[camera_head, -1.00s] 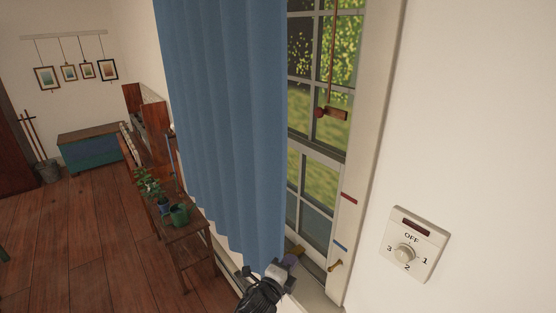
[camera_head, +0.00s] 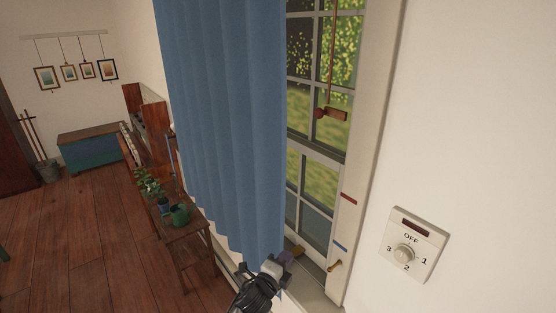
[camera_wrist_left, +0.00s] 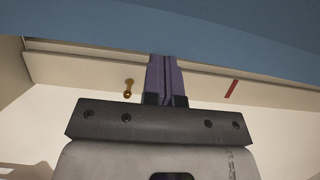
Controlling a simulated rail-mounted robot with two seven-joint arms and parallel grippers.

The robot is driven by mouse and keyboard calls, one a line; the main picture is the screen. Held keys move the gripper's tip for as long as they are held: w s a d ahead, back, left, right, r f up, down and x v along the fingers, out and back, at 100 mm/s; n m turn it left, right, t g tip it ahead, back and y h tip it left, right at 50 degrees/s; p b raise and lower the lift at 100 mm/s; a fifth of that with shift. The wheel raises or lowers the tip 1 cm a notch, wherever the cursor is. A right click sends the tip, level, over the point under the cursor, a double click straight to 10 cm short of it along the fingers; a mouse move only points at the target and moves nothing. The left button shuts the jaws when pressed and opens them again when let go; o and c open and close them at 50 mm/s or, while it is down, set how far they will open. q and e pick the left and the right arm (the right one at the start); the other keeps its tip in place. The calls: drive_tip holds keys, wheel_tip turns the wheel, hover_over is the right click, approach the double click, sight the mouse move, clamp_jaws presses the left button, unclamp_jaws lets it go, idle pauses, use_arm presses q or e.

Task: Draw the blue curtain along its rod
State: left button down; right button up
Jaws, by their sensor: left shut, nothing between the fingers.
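The blue curtain (camera_head: 225,120) hangs in pleats over the left part of the window, with bare glass to its right. Its rod is out of view above. My left gripper (camera_head: 290,255) is at the curtain's lower right edge, near the sill. In the left wrist view its purple fingers (camera_wrist_left: 165,78) are pressed together with nothing between them. The curtain cloth (camera_wrist_left: 200,25) spans the top of that view, just beyond the fingertips; I cannot tell whether they touch it. My right gripper is not in view.
A red pull handle (camera_head: 332,114) hangs on a cord before the window. A brass hook (camera_head: 334,265) and a dial switch (camera_head: 404,255) are on the right. A wooden table (camera_head: 185,235) with a green watering can (camera_head: 180,214) stands left of the curtain.

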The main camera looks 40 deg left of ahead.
sight(257, 231)
use_arm(q)
drive_tip(key=a, duration=0.4)
drive_tip(key=w+a, duration=0.1)
drive_tip(key=a, duration=0.4)
drive_tip(key=w+a, duration=0.1)
drive_tip(key=a, duration=0.4)
drive_tip(key=shift+w, duration=0.25)
drive_tip(key=shift+a+b, duration=0.1)
drive_tip(key=shift+b, duration=0.2)
drive_tip(key=w+a+b, duration=0.1)
drive_tip(key=a, duration=0.4)
drive_tip(key=w+a+b, duration=0.1)
drive_tip(key=a+b, duration=0.1)
drive_tip(key=a, duration=0.3)
drive_tip(key=a+b, duration=0.2)
drive_tip(key=a, duration=0.3)
drive_tip(key=shift+w+a, duration=0.3)
drive_tip(key=shift+w, duration=0.1)
